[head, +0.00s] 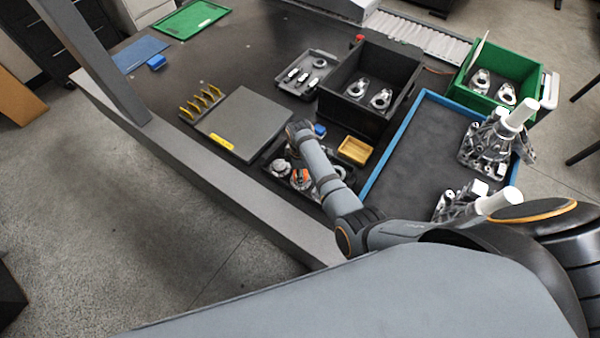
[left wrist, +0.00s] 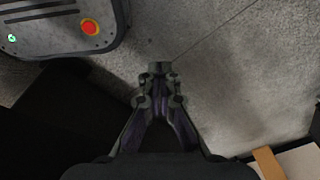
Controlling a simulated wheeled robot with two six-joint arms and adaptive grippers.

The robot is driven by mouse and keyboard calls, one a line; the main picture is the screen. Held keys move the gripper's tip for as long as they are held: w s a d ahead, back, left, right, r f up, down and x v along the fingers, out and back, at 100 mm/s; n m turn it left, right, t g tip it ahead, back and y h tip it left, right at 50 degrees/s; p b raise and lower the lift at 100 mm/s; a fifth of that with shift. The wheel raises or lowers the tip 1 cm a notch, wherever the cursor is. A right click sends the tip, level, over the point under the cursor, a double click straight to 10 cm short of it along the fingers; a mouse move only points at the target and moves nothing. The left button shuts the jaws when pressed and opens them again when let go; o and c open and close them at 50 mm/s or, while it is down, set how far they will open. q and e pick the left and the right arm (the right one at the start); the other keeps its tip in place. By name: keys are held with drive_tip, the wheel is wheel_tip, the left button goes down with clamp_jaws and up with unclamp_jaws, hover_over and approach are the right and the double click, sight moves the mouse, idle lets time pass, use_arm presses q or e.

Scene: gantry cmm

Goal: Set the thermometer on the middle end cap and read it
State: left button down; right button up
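Several round silver metal parts, which look like end caps (head: 279,168), lie in a dark tray (head: 268,152) near the table's front edge. An orange-marked part shows in the tray close beside my right forearm. I cannot pick out a thermometer for certain. My right arm reaches over this tray, and its wrist end stands above the tray's back left. The right gripper is too hidden by the arm to show its fingers. In the left wrist view, my left gripper (left wrist: 158,72) has its fingertips together, with nothing seen between them, over bare floor.
A grey plate (head: 248,120) with yellow holders lies left of the tray. A yellow bin (head: 355,150), black bin (head: 335,98), blue-rimmed tray (head: 403,130) and green crate (head: 526,65) crowd the right. A grey box with a red button (left wrist: 89,27) stands near my left gripper.

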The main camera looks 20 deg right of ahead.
drive_tip(key=shift+f, duration=0.15)
drive_tip(key=o, duration=1.2)
drive_tip(key=shift+o, duration=1.1)
use_arm(q)
drive_tip(key=shift+s+d+f, duration=0.1)
drive_tip(key=shift+s, duration=0.95)
use_arm(e)
drive_tip(key=shift+r, duration=0.35)
use_arm(q)
wheel_tip(320, 180, up, 13)
drive_tip(key=p, duration=1.3)
drive_tip(key=shift+w, duration=0.25)
use_arm(e)
wheel_tip(320, 180, up, 12)
drive_tip(key=shift+f, duration=0.15)
